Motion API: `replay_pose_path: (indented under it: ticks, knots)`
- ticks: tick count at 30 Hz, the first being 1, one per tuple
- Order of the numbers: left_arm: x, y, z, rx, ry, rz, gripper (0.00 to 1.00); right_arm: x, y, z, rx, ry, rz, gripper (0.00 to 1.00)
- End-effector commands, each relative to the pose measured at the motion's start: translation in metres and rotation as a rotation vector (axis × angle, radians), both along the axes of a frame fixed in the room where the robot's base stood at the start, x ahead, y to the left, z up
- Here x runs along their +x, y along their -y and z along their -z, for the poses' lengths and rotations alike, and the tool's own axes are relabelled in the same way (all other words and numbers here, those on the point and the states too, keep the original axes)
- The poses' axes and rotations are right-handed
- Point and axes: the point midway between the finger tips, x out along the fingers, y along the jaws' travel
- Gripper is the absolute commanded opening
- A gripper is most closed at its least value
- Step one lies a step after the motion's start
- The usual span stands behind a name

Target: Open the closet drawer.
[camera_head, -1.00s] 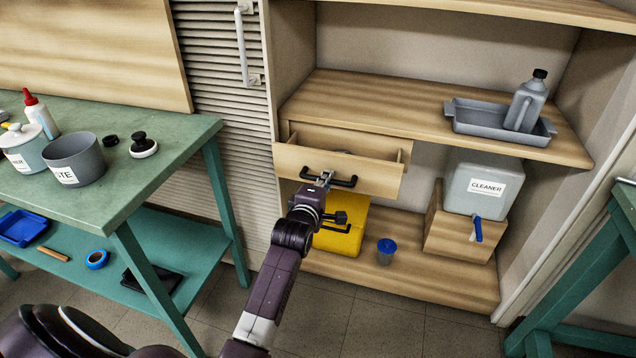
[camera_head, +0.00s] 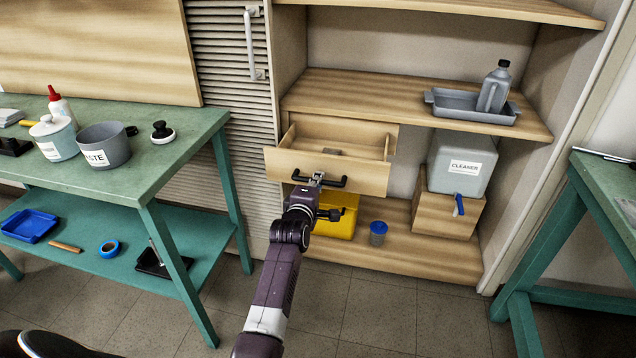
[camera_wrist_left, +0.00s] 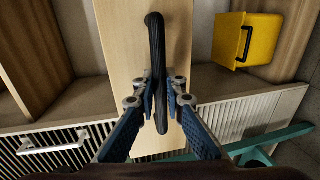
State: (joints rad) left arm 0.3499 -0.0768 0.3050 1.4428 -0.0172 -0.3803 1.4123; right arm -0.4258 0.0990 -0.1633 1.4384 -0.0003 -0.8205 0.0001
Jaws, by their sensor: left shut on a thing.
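The closet drawer (camera_head: 330,172) is a light wooden drawer under the closet's middle shelf. It stands pulled out, with its inside showing and a small grey thing lying in it. Its black bar handle (camera_head: 337,183) is on the front; it also shows in the left wrist view (camera_wrist_left: 157,50). My left gripper (camera_head: 318,180) is at the handle. In the left wrist view my left gripper (camera_wrist_left: 161,105) has its blue-padded fingers on both sides of the bar, shut on it. My right gripper is not in view.
Below the drawer are a yellow box (camera_head: 336,222) and a blue-lidded cup (camera_head: 378,232). A cleaner container (camera_head: 462,165) stands to the right on a wooden block. A green table (camera_head: 150,180) stands left, another (camera_head: 540,230) right. Floor is free between them.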

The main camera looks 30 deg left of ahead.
Motion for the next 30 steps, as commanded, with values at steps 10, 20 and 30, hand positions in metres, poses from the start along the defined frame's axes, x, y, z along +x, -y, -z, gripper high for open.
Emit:
replay_pose_path:
  ticks: [10,20,30]
  knots:
    - [-0.002,0.001,0.006,-0.003,-0.011,0.001,0.18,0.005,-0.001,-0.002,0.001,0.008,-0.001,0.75]
    - [-0.008,0.002,0.003,-0.002,-0.007,0.001,0.18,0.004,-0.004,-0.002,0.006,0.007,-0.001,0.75]
    - [-0.049,0.012,-0.005,-0.004,-0.007,0.0,0.18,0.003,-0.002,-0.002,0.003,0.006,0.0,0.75]
